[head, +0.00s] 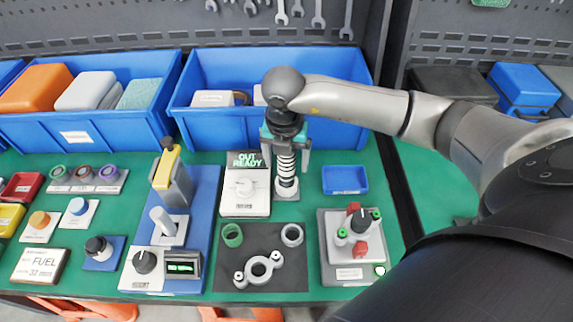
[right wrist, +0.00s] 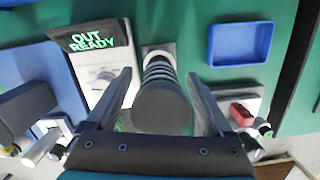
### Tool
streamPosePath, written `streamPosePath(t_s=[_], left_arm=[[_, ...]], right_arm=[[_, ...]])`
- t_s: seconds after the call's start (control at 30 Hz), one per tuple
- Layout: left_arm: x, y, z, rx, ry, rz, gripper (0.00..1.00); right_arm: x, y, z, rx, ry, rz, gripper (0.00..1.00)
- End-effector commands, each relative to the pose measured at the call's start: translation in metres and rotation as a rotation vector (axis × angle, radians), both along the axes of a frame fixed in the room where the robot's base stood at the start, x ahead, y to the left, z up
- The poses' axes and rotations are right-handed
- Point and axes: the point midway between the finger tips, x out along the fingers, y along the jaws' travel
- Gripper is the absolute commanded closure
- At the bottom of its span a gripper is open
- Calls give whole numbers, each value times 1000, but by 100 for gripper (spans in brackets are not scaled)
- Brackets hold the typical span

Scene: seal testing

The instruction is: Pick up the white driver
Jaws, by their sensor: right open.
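A white upright piece with dark rings (head: 286,168), which looks like the white driver, stands in a small pale base (head: 287,193) on the green bench. My right gripper (head: 286,158) is above it, pointing down, with its fingers on either side of the piece. In the right wrist view, the driver (right wrist: 162,105) shows its broad grey end toward the camera, between the open fingers of the gripper (right wrist: 159,76). Gaps show beside it, so the fingers do not appear to be closed on it. My left gripper is not in view.
Close to the driver are a white box with an "OUT READY" display (head: 245,192) on its left and a small blue tray (head: 345,180) on its right. A knobbed fixture (head: 335,273) stands nearer. Blue bins (head: 215,125) line the back.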

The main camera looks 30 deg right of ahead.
Motion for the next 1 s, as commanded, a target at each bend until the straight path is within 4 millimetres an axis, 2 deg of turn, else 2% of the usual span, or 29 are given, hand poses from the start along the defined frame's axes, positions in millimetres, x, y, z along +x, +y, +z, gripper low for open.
streamPosePath(t_s=[0.13, 0.4, 1.0], left_arm=[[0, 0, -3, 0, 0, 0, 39], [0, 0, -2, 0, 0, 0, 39], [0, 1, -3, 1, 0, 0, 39]], right_arm=[[2, -2, -15, -1, -1, -2, 14], [2, -2, -16, -1, -2, -1, 17], [2, -2, -15, -1, -2, -1, 84]])
